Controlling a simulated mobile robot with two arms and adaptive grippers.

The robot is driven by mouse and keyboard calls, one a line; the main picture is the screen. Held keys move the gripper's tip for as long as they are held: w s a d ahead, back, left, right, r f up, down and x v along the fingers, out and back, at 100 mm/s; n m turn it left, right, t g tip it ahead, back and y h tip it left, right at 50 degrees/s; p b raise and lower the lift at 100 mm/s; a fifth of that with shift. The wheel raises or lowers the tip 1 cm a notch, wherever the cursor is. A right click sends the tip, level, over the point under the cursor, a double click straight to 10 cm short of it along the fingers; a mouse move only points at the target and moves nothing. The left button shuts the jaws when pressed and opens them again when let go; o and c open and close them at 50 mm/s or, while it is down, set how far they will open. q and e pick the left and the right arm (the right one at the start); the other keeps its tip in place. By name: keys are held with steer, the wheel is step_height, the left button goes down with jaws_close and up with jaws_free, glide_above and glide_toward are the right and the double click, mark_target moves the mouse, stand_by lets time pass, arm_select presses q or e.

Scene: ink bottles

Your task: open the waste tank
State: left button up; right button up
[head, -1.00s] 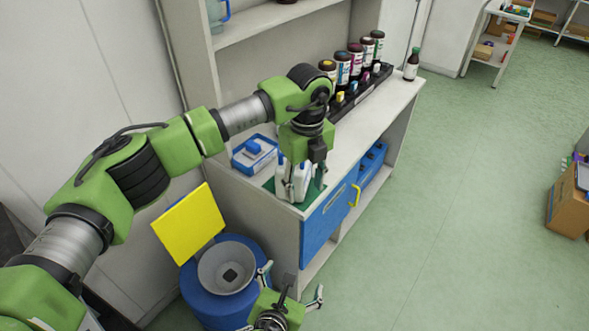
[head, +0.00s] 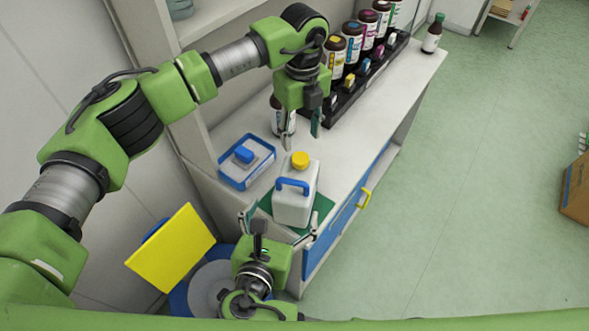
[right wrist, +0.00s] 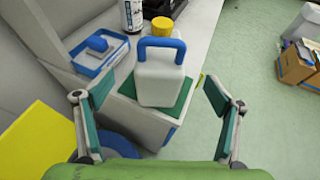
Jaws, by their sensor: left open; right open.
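A white tank (head: 294,204) with a blue handle stands upright on a green mat (head: 323,207) at the near end of the bench. Its yellow cap (head: 299,160) sits on top, and the cap also shows in the right wrist view (right wrist: 162,25). My left gripper (head: 301,136) is open above the bench, just behind the cap. A dark bottle with a white label (head: 277,118) stands beside it, partly hidden. My right gripper (head: 278,230) is open in front of the tank; in the right wrist view its fingers (right wrist: 157,84) are spread to either side, apart from the tank.
A blue tray (head: 232,172) with a blue-topped item lies left of the tank. A black rack (head: 347,103) with several ink bottles stands behind. Below left is a blue drum (head: 180,297) with a grey funnel and a raised yellow lid (head: 172,250). Bench is clear at right.

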mark_target(296, 181)
arm_select(q)
steer(key=shift+w, duration=0.25)
steer(key=shift+s+r, duration=0.35)
steer(key=shift+s, duration=0.15)
steer(key=shift+s+r, duration=0.1)
steer(key=shift+s, duration=0.2)
steer(key=shift+w, duration=0.3)
arm_select(e)
steer(key=x, duration=1.1)
steer(key=shift+w+d+r, duration=0.1)
steer(key=shift+w, duration=0.2)
arm_select(q)
steer(key=shift+s, duration=0.1)
arm_select(e)
steer(key=shift+w+d+f, duration=0.15)
steer(key=shift+w+f, duration=0.1)
steer(key=shift+w, duration=0.3)
arm_select(q)
steer(key=shift+f, duration=0.2)
arm_select(e)
steer(key=shift+w+f, duration=0.15)
steer(key=shift+w, duration=0.15)
